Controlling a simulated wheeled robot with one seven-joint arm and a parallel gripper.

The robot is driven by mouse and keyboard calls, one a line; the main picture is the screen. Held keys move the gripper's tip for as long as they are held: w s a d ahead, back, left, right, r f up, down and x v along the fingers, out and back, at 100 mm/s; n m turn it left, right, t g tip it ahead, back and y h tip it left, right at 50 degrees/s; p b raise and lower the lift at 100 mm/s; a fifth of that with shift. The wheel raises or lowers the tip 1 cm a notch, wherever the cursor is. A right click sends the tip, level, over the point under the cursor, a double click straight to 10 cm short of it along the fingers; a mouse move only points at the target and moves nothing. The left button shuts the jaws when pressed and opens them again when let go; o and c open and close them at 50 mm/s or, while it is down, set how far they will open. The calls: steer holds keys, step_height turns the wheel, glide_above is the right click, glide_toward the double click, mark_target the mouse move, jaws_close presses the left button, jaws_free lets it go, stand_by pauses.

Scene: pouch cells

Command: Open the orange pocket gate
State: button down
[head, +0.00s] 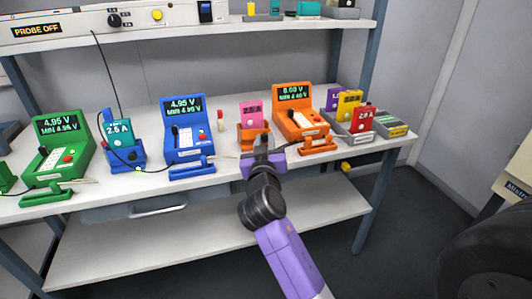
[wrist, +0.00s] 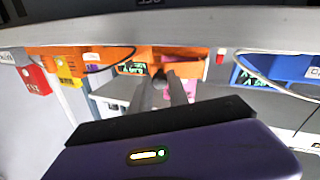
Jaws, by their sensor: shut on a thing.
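The orange pocket (head: 250,136) stands on the bench between the blue and orange testers, with a pink cell (head: 251,113) upright in it. My gripper (head: 263,153) is at the front of this pocket and hides much of its gate. In the wrist view, my gripper (wrist: 162,84) has its fingers close together on a small dark part at the orange front, which I take to be the gate's handle. The pink cell (wrist: 182,56) shows behind. How far the gate stands open cannot be told.
The orange tester (head: 299,115) with its lever is close on the right, the blue tester (head: 186,130) on the left. A blue pocket (head: 125,156) holds a teal cell. A grey tray (head: 345,130) with several cells stands farther right. A shelf runs above.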

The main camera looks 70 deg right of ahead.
mark_target(263, 137)
steer(key=a+m+g+b, duration=0.1)
steer(key=g+b, duration=0.1)
steer(key=w+a+m+g+h+b, duration=0.1)
steer(key=g+b, duration=0.1)
steer(key=shift+a+m+g+h, duration=0.2)
steer(key=shift+m+g+h, duration=0.1)
steer(key=shift+w+a+r+m+g+b, duration=0.15)
steer(key=shift+a+m+g+b, duration=0.3)
steer(key=shift+g, duration=0.6)
steer(key=shift+w+a+f+m+g+b, duration=0.1)
steer(key=shift+w+a+m+g+b, duration=0.2)
steer(key=shift+m+g+b, duration=0.6)
steer(key=shift+w+a+r+m+g+b, duration=0.15)
steer(key=shift+a+m+g, duration=0.25)
steer(key=shift+g, duration=0.85)
steer(key=c, duration=1.3)
jaws_free()
steer(key=shift+o, duration=0.2)
steer(key=p+v, duration=0.1)
steer(key=v, duration=0.6)
steer(key=shift+w+a, duration=0.15)
steer(key=shift+a, duration=0.25)
